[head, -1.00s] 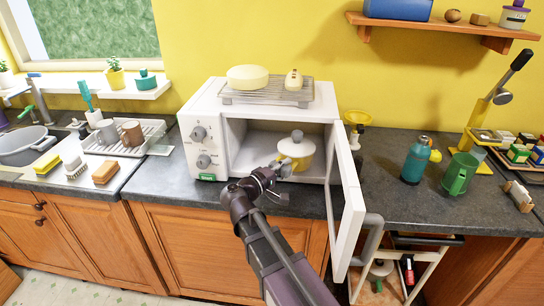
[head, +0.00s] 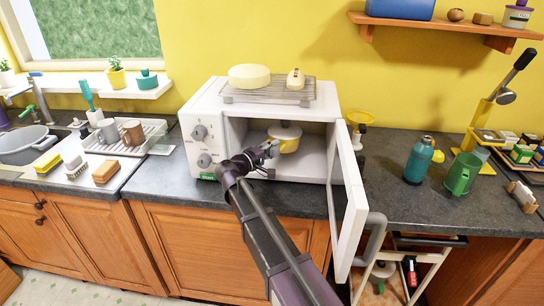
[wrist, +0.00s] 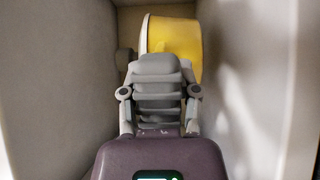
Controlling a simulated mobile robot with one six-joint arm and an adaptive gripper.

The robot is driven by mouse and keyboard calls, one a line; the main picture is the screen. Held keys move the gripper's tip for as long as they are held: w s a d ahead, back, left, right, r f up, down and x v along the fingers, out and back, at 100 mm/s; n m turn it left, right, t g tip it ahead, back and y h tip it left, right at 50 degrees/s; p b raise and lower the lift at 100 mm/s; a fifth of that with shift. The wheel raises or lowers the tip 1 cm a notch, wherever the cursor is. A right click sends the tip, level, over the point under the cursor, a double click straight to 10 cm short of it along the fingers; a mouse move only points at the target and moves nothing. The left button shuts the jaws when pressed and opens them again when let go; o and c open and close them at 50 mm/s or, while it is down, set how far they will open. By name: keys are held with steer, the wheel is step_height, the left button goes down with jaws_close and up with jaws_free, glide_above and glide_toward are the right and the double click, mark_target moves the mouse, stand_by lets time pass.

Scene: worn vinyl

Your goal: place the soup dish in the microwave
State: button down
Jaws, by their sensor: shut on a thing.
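The soup dish (head: 288,145) is a yellow pot with a white lid and a grey knob. It is inside the open cavity of the white microwave (head: 205,110), towards the back, and looks upright. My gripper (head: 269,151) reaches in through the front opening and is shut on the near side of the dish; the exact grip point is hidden. In the wrist view the yellow dish (wrist: 185,45) shows just beyond the gripper (wrist: 160,65), with pale cavity walls on both sides. I cannot tell whether the dish touches the cavity floor.
The microwave door (head: 350,200) stands wide open to the right of my arm. A wire rack (head: 268,92) on top of the microwave carries a cream round item and a small one. A teal bottle (head: 419,160) and a green mug (head: 461,174) stand on the right counter.

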steer(key=shift+w+a, duration=0.25)
steer(key=shift+w, duration=0.35)
step_height(320, 180, down, 4)
steer(key=b, duration=0.3)
steer(key=shift+r+b, duration=0.2)
steer(key=shift+b, duration=0.15)
steer(key=shift+c, duration=1.8)
jaws_free()
steer(key=shift+s, duration=0.1)
steer(key=shift+v, duration=6)
